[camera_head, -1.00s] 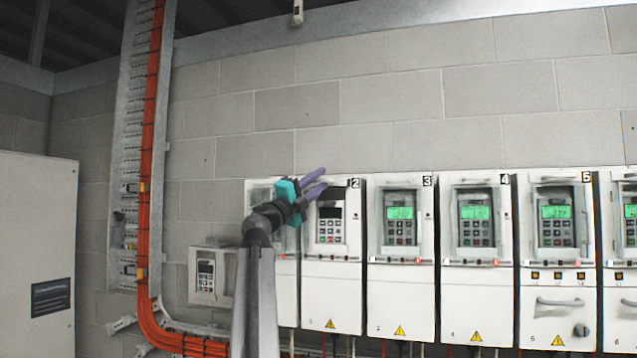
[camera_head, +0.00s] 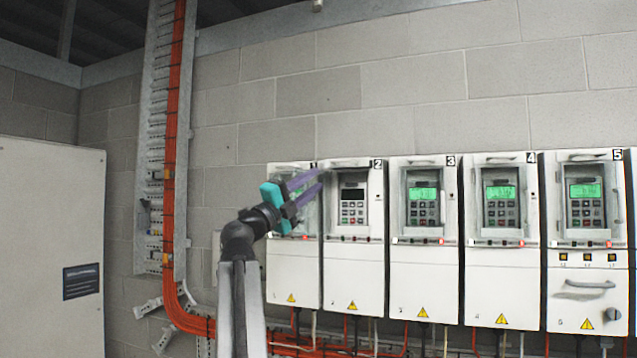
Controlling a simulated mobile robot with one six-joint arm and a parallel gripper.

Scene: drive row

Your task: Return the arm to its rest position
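My gripper (camera_head: 309,184) is at the left of the drive row, with its purple fingers pointing right and a teal body behind them. The two fingers are apart, with nothing seen between them. In the picture it overlaps drive 1 (camera_head: 292,272) and its tips come near the left edge of drive 2 (camera_head: 353,270). I cannot tell its distance from the cabinets. My arm rises from the bottom of the picture and bends at the wrist. Drive 1's panel is partly hidden behind the gripper.
Drive 3 (camera_head: 423,275), drive 4 (camera_head: 501,280) and drive 5 (camera_head: 588,265) continue to the right, with green lit displays. Drive 2's display is dark. Orange cables (camera_head: 172,120) run down a tray on the left. A pale cabinet (camera_head: 45,240) stands at far left.

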